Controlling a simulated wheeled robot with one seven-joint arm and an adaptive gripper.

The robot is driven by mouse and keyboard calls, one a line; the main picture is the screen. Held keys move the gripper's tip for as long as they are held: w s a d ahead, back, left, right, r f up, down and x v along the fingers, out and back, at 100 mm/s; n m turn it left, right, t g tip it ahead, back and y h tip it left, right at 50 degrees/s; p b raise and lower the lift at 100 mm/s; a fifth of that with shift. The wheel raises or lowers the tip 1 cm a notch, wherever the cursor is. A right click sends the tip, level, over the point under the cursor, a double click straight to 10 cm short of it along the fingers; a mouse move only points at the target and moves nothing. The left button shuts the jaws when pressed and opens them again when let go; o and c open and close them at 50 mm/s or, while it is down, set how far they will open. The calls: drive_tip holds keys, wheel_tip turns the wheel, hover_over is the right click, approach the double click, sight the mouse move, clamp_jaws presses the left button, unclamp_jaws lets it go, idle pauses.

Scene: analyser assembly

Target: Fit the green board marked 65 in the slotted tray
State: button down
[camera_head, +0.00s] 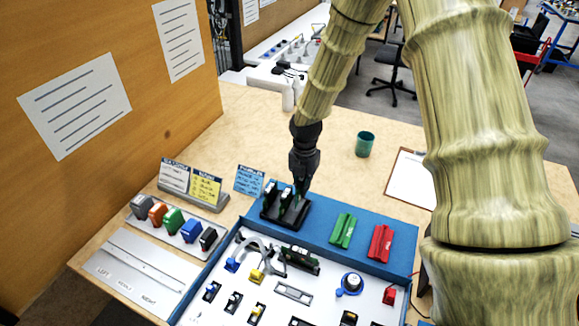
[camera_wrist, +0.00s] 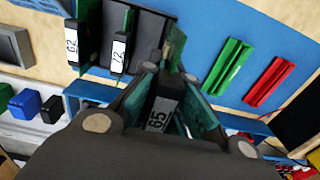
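The black slotted tray (camera_head: 292,219) stands on the blue mat, below my gripper. It holds two upright boards with white labels, one that seems to read 62 (camera_wrist: 72,42) and one that seems to read 27 (camera_wrist: 119,52). My gripper (camera_head: 299,192) points down over the tray's right part, beside these boards. In the wrist view its fingers are shut on the green board marked 65 (camera_wrist: 158,115), label towards the camera. The held board stands roughly parallel to the other two. Whether its lower edge is in a slot is hidden by the fingers.
Green (camera_head: 343,230) and red (camera_head: 380,243) slotted rails lie right of the tray. A white panel (camera_head: 290,293) with several parts lies in front. Coloured blocks (camera_head: 173,220) and sign cards (camera_head: 205,188) stand left. A green cup (camera_head: 364,144) and clipboard (camera_head: 411,180) are behind.

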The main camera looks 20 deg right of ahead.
drive_tip(key=f+b, duration=0.4)
drive_tip(key=shift+w+f, duration=0.1)
drive_tip(key=shift+w, duration=0.1)
drive_tip(key=shift+s+r, duration=0.6)
drive_tip(key=shift+s, duration=0.35)
drive_tip(key=shift+w+a+f, duration=0.1)
drive_tip(key=shift+w+f, duration=0.35)
drive_tip(key=shift+w, duration=0.2)
drive_tip(key=shift+s+r+p, duration=0.1)
drive_tip(key=shift+r+p, duration=0.2)
drive_tip(key=shift+p, duration=0.05)
drive_tip(key=shift+w+f, duration=0.25)
drive_tip(key=shift+w, duration=0.15)
drive_tip(key=shift+s, duration=0.1)
drive_tip(key=shift+r, duration=0.15)
